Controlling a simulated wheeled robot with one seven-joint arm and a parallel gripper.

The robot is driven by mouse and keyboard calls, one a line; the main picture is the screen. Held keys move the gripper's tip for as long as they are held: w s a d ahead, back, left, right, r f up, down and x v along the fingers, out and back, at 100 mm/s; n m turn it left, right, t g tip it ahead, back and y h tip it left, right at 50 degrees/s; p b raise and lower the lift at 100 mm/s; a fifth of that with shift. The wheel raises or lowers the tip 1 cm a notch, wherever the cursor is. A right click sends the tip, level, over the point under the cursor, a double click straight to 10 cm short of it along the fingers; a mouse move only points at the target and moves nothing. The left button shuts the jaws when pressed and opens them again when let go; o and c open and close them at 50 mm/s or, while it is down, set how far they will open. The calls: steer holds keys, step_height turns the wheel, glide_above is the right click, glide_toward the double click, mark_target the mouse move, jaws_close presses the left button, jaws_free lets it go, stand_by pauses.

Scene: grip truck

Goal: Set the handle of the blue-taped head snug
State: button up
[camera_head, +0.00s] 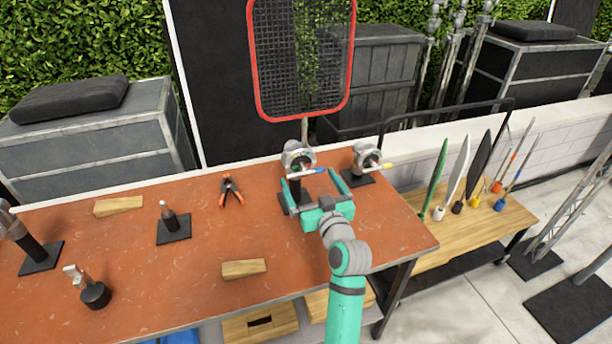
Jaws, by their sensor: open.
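The blue-taped head (297,158) is a round grey metal grip head on a stand near the back edge of the orange-brown worktable (200,262). Its handle (305,173) is a thin, roughly level bar with blue at its right end. A red-framed black mesh panel (302,62) rises upright from this head. My teal gripper (312,184) is open just in front of and below the handle, its fingers spread to either side. I cannot tell whether it touches the handle. The gripper hides part of the stand below the head.
A second grey head (367,156) with a yellow-tipped handle stands close on the right. Orange-handled pliers (230,190), wooden wedges (118,206) and a post on a black plate (172,226) lie left. A wooden side cart (480,228) holds several coloured paddles.

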mark_target(306, 175)
steer(key=shift+x, duration=1.6)
steer(key=c, duration=0.9)
steer(key=shift+c, duration=0.2)
